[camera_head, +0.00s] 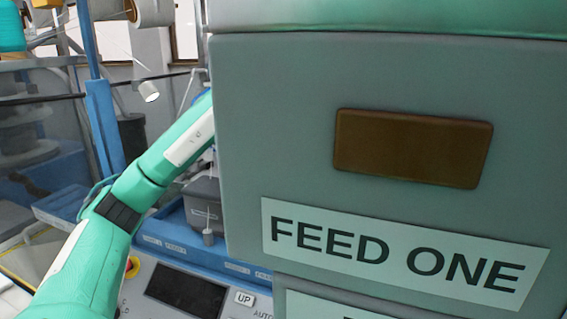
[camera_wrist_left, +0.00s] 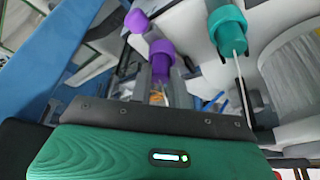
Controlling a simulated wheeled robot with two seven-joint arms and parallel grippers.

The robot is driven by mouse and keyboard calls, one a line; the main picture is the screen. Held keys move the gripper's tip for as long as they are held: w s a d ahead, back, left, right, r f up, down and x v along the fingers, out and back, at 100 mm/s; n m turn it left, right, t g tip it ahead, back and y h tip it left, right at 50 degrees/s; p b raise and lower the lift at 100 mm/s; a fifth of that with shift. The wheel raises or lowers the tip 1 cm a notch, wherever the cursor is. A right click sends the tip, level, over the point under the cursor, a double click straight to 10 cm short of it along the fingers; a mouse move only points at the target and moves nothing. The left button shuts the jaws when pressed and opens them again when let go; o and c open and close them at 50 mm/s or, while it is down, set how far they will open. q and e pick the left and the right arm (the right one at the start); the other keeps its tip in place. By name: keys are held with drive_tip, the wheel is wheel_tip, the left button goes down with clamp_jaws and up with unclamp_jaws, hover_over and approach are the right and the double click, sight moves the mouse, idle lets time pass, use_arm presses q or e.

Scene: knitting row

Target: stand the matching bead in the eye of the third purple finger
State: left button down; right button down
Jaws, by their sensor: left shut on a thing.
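In the left wrist view, my left gripper (camera_wrist_left: 160,78) is shut on a purple bead (camera_wrist_left: 161,51). The bead sits at the tips of the jaws. Just above it and slightly left is a purple finger (camera_wrist_left: 136,20) with a wider collar. It looks close to the bead, but I cannot tell whether they touch. The eye of this finger is not clear, nor which purple finger it is. In the head view my left arm reaches up and right, and its gripper is hidden behind a large grey-green box. My right gripper is in neither view.
The box (camera_head: 270,150), labelled FEED ONE, fills the right of the head view. A control panel (camera_head: 165,255) with a dark screen lies below. A teal finger (camera_wrist_left: 226,25) with a pale rod below it stands right of the purple one. A blue post (camera_head: 103,120) stands left.

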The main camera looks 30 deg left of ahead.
use_arm(q)
drive_tip(key=shift+f, duration=0.15)
drive_tip(key=c, duration=1.2)
unclamp_jaws()
drive_tip(key=shift+c, duration=0.2)
drive_tip(key=v, duration=1.4)
drive_tip(key=shift+f, duration=0.1)
